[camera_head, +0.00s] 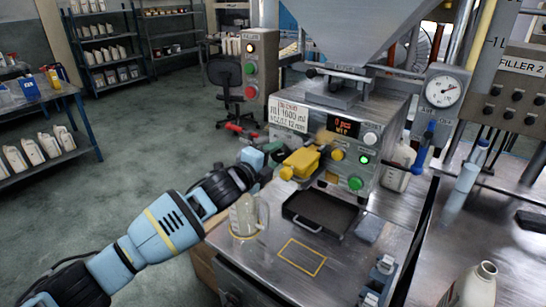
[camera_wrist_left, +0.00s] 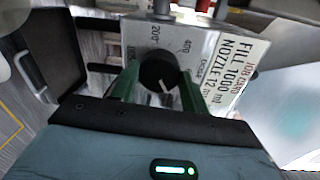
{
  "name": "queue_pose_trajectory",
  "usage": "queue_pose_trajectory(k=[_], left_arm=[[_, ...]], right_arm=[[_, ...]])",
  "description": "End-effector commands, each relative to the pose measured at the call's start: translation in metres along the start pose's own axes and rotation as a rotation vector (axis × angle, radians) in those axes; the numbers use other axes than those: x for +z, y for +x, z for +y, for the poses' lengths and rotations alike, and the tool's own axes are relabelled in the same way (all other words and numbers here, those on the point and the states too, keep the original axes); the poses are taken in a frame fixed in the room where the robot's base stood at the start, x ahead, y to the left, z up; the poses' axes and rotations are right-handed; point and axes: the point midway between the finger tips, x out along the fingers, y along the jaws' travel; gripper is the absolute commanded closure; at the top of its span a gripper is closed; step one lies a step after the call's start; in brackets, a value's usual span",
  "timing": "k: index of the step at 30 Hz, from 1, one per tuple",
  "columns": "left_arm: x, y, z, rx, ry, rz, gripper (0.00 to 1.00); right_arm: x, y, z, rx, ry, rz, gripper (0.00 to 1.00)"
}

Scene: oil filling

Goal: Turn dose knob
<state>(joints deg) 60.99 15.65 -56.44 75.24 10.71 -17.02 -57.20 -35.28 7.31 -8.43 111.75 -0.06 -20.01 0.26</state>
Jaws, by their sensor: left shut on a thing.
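The dose knob (camera_wrist_left: 158,74) is a round black knob with a white pointer line, on a grey plate marked with a numbered scale. My left gripper (camera_wrist_left: 158,82) has its green fingers on either side of the knob and is shut on it. In the wrist view the pointer slants toward the lower right. In the head view my left gripper (camera_head: 272,158) reaches the left side of the filling machine (camera_head: 345,125), and the knob is hidden there. My right gripper is not in view.
A yellow valve part (camera_head: 301,163) sits just right of my left gripper. A clear jug (camera_head: 246,216) stands below my left wrist. A black drip tray (camera_head: 318,213) lies in front of the machine. A white bottle (camera_head: 478,285) stands at lower right. A yellow square outline marks bare bench.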

Motion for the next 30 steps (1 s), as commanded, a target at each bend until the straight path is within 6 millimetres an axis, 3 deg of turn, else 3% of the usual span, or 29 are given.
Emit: queue_pose_trajectory(k=[30], left_arm=[[0.001,0.001,0.005,0.013,-0.967,0.065,0.77]], right_arm=[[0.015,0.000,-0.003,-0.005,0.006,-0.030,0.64]])
